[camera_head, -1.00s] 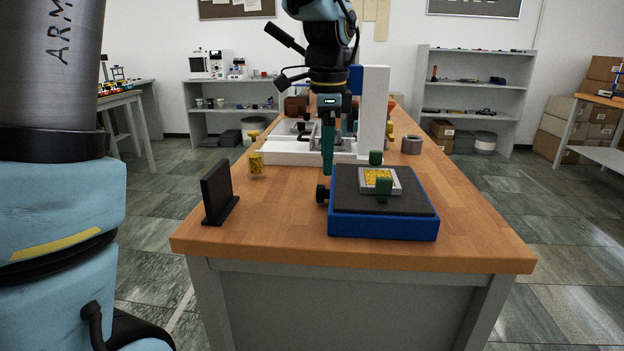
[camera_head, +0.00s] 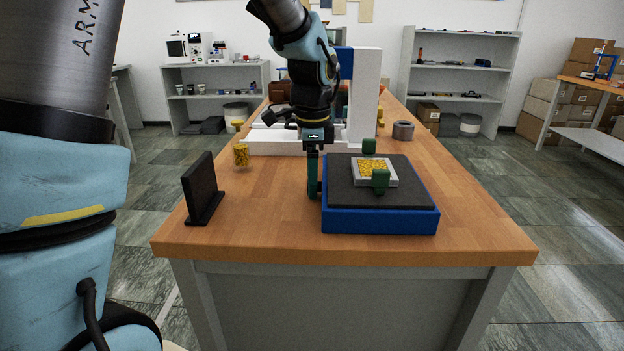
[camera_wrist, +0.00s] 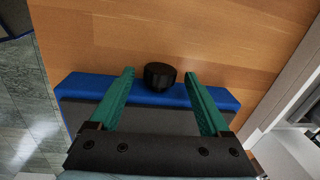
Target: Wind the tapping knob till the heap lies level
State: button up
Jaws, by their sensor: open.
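The blue tapping box (camera_head: 380,222) with its dark top sits near the table's front edge. A grey square tray (camera_head: 394,180) on it holds the yellow heap (camera_head: 374,168), between two green blocks. Whether the heap is level is too small to tell. My gripper (camera_head: 312,194) is lowered beside the box's left side. In the wrist view, my gripper (camera_wrist: 160,75) is open, its green fingers on either side of the black tapping knob (camera_wrist: 160,77), with a gap on both sides. In the head view my gripper mostly hides the knob.
A black upright plate (camera_head: 200,188) stands on the table to the left. A yellow-filled jar (camera_head: 241,156) is behind it. A white press (camera_head: 364,100) stands behind the box, with a grey ring (camera_head: 403,131) to its right. The table between plate and gripper is clear.

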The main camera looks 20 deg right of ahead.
jog(key=shift+f, duration=0.45)
grip_shut()
dwell(0.4)
